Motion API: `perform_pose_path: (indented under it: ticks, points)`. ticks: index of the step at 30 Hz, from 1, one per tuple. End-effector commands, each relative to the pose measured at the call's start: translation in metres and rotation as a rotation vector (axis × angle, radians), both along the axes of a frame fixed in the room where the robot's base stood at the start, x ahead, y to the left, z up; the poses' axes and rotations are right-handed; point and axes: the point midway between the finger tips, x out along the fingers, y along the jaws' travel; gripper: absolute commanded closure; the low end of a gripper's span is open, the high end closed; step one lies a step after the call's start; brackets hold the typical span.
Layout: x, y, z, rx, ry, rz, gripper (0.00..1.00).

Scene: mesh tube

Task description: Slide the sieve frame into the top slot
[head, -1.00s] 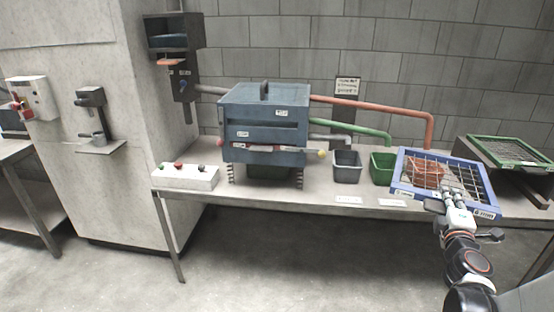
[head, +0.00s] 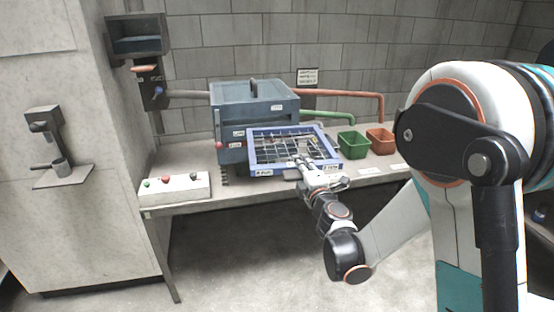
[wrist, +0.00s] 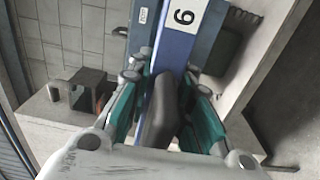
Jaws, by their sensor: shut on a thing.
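The sieve frame (head: 250,158), a blue square rim around a dark wire mesh, is held tilted in front of the blue-grey box machine (head: 232,112) in the head view. My gripper (head: 306,172) is shut on the frame's dark handle at its near edge. In the wrist view the teal fingers of my gripper (wrist: 160,110) clasp the handle (wrist: 163,108), below the blue rim (wrist: 174,50) with its white number label. The frame hides much of the machine's front, including most of the slots. I cannot tell whether its far edge touches the machine.
A green bin (head: 353,145) and an orange bin (head: 381,141) stand on the bench right of the frame. A white button box (head: 175,189) sits at the bench's left end. Pipes run behind. A wall-mounted holder (head: 50,148) is at the far left.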

Motion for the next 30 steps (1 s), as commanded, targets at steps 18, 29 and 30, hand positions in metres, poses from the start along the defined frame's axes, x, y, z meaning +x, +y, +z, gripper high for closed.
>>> perform_pose_path:
  ticks: [18, 29, 30]
  points:
    - [-0.002, 0.058, 0.009, 0.002, -0.005, 0.1, 1.0]
    - [0.012, 0.062, 0.009, 0.002, -0.005, 0.1, 1.0]
    - [0.016, 0.063, 0.009, 0.002, -0.005, 0.1, 1.0]
